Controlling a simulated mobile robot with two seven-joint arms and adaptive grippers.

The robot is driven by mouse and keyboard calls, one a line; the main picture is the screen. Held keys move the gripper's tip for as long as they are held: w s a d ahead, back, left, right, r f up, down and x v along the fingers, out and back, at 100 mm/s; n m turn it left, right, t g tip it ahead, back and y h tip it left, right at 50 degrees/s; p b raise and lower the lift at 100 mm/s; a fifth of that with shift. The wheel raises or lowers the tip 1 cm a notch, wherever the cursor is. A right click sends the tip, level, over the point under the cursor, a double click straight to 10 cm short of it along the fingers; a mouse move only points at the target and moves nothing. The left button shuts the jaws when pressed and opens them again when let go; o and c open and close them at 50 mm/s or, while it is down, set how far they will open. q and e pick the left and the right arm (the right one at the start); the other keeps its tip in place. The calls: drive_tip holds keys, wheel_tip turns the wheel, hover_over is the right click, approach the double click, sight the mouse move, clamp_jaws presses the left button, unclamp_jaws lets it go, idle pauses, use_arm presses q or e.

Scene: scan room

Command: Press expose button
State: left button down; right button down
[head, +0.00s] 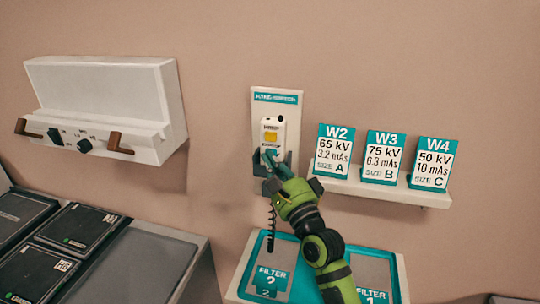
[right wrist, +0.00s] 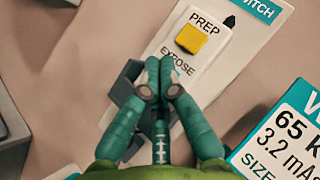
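The white hand switch (head: 273,131) hangs on a wall plate with a teal label. It has a yellow PREP button (head: 270,136), which also shows in the right wrist view (right wrist: 190,38). The word EXPOSE (right wrist: 177,60) is printed below it. My right gripper (head: 269,156) is in front of the lower part of the switch. In the right wrist view its two teal fingertips (right wrist: 159,66) are together, just below the EXPOSE lettering. The expose button itself is hidden behind the fingertips. I cannot tell whether they touch it. My left gripper is out of view.
A dark holder (right wrist: 128,82) surrounds the lower switch, with a coiled cord (head: 271,230) below. Cards W2 (head: 332,150), W3 (head: 384,157) and W4 (head: 433,164) stand on a shelf at right. A white control box (head: 105,90) is at left. Filter trays (head: 245,255) lie below.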

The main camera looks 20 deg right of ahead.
drive_tip(key=shift+s, duration=0.1)
drive_tip(key=shift+s+a+p, duration=0.45)
drive_tip(key=shift+s+p, duration=0.05)
drive_tip(key=shift+s, duration=0.2)
drive_tip(key=s+a+p, duration=0.1)
drive_tip(key=s, duration=0.1)
drive_tip(key=s+a+p, duration=0.1)
drive_tip(key=s, duration=0.1)
drive_tip(key=shift+a, duration=0.4)
idle(1.3)
